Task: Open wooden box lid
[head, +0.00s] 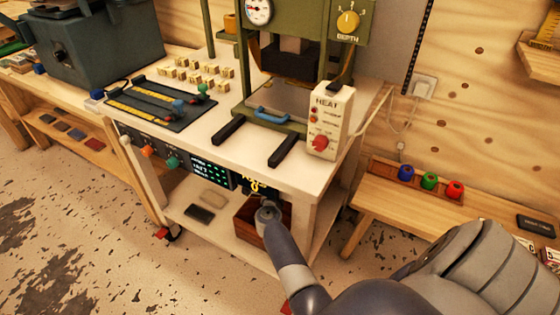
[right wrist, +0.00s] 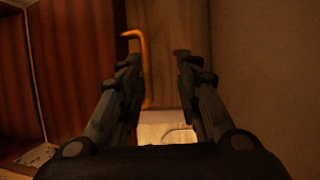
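The reddish-brown wooden box (head: 244,226) sits on the lower shelf of the white workbench, partly hidden behind my right arm. In the right wrist view, its red-brown wood (right wrist: 85,50) likely fills the left side, with a dark recess at the far left. I cannot tell how its lid stands. My right gripper (right wrist: 156,62) is open, its two fingers apart. A bent yellow-orange rod (right wrist: 146,70) shows near the left fingertip; I cannot tell whether they touch. In the head view, the right gripper's fingers are hard to make out at the bench front. My left gripper is not in view.
The workbench (head: 215,130) carries a green press (head: 285,75) with a heat box (head: 328,122). Its front edge and control panel (head: 212,172) are close to my right arm. A lower wooden bench (head: 385,207) with foil rolls (head: 429,181) stands right. Floor is clear at left.

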